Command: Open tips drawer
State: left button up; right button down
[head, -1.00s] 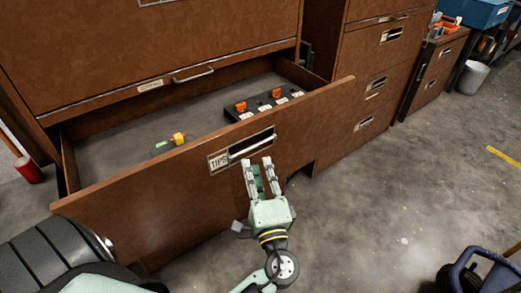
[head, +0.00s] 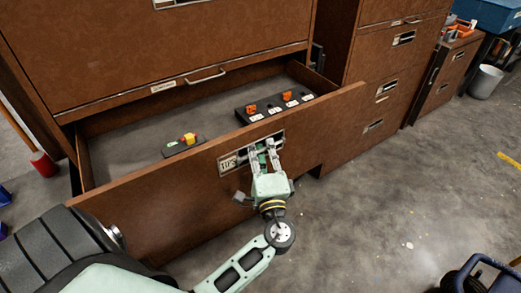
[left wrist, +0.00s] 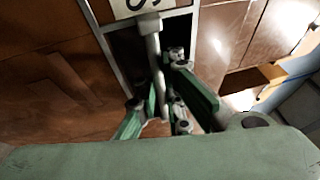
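The tips drawer (head: 150,215) is a brown wooden drawer at the bottom of a cabinet, standing well out, with its inside showing. Its front carries a TIPS label (head: 229,162) and a pale bar handle (head: 252,150) over a dark recess. My left gripper (head: 264,146) is at the handle, fingers spread. In the left wrist view the handle bar (left wrist: 154,65) runs down between the two green fingers (left wrist: 165,95), which look apart from it; contact is not clear. My right gripper is not in view.
Inside the drawer lie a black block with orange parts (head: 275,106) and a small dark box with a yellow part (head: 184,145). The closed drawer above has its own handle (head: 207,76). More cabinets stand to the right. Concrete floor (head: 400,190) is open at the right.

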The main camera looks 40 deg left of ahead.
pick_arm(q)
jog(key=shift+d+f, duration=0.1)
jog(key=shift+f, duration=0.1)
grip_shut()
jog(key=d, duration=0.1)
jog(key=s+d+b, duration=0.1)
jog(key=d, duration=0.1)
jog(key=s+d, duration=0.1)
jog(key=shift+d+r, duration=0.1)
jog(key=shift+d, duration=0.2)
jog(key=shift+o, duration=1.6)
grip_release()
jog(key=shift+a, duration=0.25)
jog(key=v, duration=1.2)
